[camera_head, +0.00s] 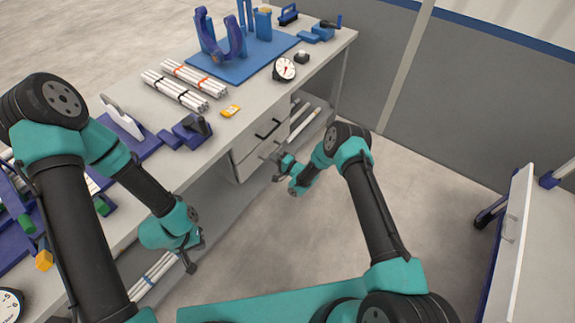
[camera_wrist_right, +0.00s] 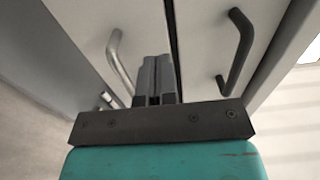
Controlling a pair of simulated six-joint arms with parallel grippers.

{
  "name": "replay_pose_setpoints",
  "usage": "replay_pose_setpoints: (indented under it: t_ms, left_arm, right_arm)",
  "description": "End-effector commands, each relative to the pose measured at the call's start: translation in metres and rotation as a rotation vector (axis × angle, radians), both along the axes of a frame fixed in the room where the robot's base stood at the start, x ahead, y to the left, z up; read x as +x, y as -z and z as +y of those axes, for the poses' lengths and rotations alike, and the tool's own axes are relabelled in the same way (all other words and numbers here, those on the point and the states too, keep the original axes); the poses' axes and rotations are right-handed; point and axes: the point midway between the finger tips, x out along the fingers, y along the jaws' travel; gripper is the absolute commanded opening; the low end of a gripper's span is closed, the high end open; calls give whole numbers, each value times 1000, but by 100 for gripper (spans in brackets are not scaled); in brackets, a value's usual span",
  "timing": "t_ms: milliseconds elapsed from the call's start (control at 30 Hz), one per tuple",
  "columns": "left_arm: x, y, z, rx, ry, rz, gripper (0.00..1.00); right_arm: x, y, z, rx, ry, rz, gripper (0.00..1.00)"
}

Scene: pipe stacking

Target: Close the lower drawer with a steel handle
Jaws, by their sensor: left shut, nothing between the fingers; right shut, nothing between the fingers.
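The white drawer unit (camera_head: 247,158) hangs under the workbench. Its lower drawer (camera_wrist_right: 82,22) has a steel handle (camera_wrist_right: 118,62), left of my fingers in the right wrist view. The upper drawer (camera_wrist_right: 205,30) has a black handle (camera_wrist_right: 240,50), which also shows in the head view (camera_head: 267,128). My right gripper (camera_wrist_right: 154,62) is shut and empty, its fingertips over the lower drawer's front close to the seam. I cannot tell whether they touch it, or how far the drawer stands out. My left gripper (camera_head: 192,265) is shut and empty beside the bench's front edge, away from the drawers.
Pipes lie on a shelf (camera_head: 305,122) beside the drawers. Open floor (camera_head: 330,240) lies right of the bench.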

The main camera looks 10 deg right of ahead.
Motion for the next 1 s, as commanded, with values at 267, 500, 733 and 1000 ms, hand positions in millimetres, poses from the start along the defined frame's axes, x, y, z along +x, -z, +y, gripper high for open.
replay_pose_setpoints:
  t_ms: [267, 500, 733, 1000]
  left_arm:
    - [0, 0, 0, 0, 0, 0, 0]
    - [0, 0, 0, 0, 0, 0, 0]
    - [0, 0, 0, 0, 0, 0, 0]
    - [0, 0, 0, 0, 0, 0, 0]
  right_arm:
    - [-37, 0, -37, 1, 3, 3, 0]
    - [-50, 0, -49, 2, 1, 1, 0]
    - [-51, 1, -50, 1, 1, 0, 0]
    - [-51, 0, -50, -3, 2, 1, 0]
